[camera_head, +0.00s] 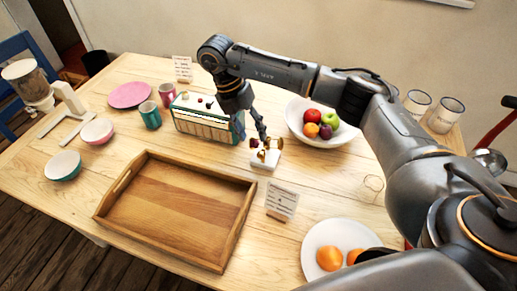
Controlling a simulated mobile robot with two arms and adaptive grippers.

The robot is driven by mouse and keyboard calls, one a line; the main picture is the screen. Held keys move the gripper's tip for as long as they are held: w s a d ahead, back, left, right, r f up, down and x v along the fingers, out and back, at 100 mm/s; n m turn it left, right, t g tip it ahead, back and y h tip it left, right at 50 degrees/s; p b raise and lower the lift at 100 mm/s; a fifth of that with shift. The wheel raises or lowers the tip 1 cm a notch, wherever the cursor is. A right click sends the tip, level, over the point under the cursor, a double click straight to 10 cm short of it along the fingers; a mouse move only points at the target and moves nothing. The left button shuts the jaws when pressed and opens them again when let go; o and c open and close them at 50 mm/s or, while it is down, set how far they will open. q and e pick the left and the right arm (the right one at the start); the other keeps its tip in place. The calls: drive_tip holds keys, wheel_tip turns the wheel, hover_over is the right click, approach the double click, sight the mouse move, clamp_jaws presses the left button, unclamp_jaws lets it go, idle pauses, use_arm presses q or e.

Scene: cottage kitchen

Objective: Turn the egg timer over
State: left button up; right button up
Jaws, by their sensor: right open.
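A small item with brown-gold ends (268,153), which looks like the egg timer, is at the white block (264,165) near the middle of the table. A dark red part shows at its left. Its exact pose is too small to tell. My right gripper (262,136) reaches down from above, its fingers open, just above and beside the item. I cannot tell whether they touch it. My left gripper is not in view.
A teal radio-like box (205,124) stands close left of my right gripper, and a white fruit bowl (296,127) close right. A wooden tray (180,205) and a small sign (282,201) are in front. A plate with oranges (312,239) is at lower right.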

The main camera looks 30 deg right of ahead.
sight(260, 152)
drive_tip(key=x, duration=0.6)
drive_tip(key=shift+p, duration=0.35)
drive_tip(key=shift+s+d+f, duration=0.1)
drive_tip(key=shift+d+f, duration=0.05)
drive_tip(key=shift+f, duration=0.45)
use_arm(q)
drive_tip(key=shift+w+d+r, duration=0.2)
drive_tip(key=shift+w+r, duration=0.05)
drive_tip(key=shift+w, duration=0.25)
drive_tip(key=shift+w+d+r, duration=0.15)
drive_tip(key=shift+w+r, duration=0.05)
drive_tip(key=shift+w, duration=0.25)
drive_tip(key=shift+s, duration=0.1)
use_arm(e)
drive_tip(key=shift+c, duration=1.2)
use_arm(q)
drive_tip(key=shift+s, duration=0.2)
use_arm(e)
clamp_jaws()
